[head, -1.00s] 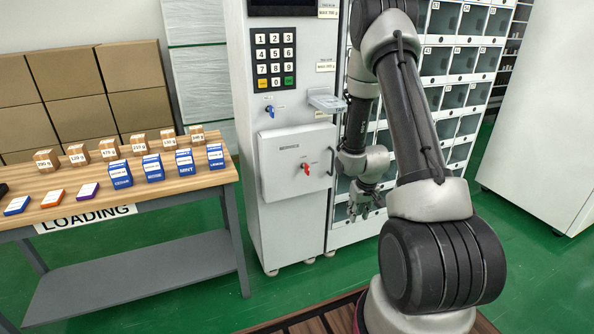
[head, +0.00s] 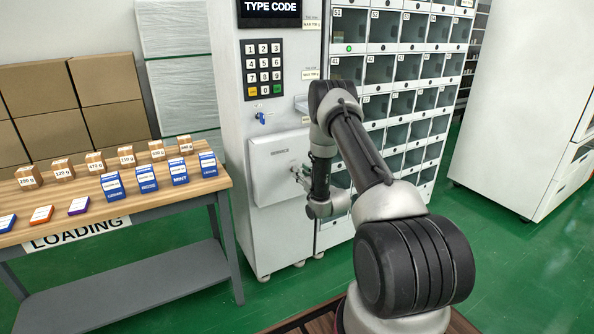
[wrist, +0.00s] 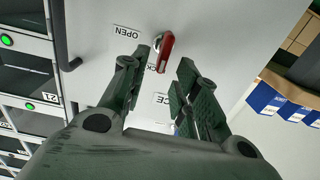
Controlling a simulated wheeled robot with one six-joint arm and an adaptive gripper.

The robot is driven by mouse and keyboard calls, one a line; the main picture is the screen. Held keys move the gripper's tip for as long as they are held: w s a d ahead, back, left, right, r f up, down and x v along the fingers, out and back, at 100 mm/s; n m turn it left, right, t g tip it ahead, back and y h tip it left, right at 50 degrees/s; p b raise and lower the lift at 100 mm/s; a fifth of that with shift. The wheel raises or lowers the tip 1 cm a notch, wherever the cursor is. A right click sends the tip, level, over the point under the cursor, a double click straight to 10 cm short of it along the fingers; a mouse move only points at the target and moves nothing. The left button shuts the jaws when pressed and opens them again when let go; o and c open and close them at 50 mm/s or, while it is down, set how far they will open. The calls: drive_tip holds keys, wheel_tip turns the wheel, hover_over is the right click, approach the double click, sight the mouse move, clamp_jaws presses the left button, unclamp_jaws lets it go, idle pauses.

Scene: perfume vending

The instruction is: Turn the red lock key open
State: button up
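The red lock key (wrist: 166,52) sits in a round lock on the light grey service door, which shows in the head view (head: 268,172). In the wrist view it lies near the fingertips, between the two fingers, its long side pointing down toward a partly covered label. An OPEN label (wrist: 127,32) is to its left. My gripper (wrist: 160,66) is open, with clear gaps between each finger and the key. In the head view my gripper (head: 302,178) is at the door's right side, and it and my arm hide the key.
A dark door handle (wrist: 62,45) stands left of the key in the wrist view. A blue key (head: 262,117) sits above the door, below the keypad (head: 263,70). The loading table (head: 60,226) with boxes is at left. Lockers (head: 408,68) are behind my arm.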

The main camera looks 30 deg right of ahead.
drive_tip(key=shift+w, duration=1.85)
drive_tip(key=shift+c, duration=0.4)
clamp_jaws()
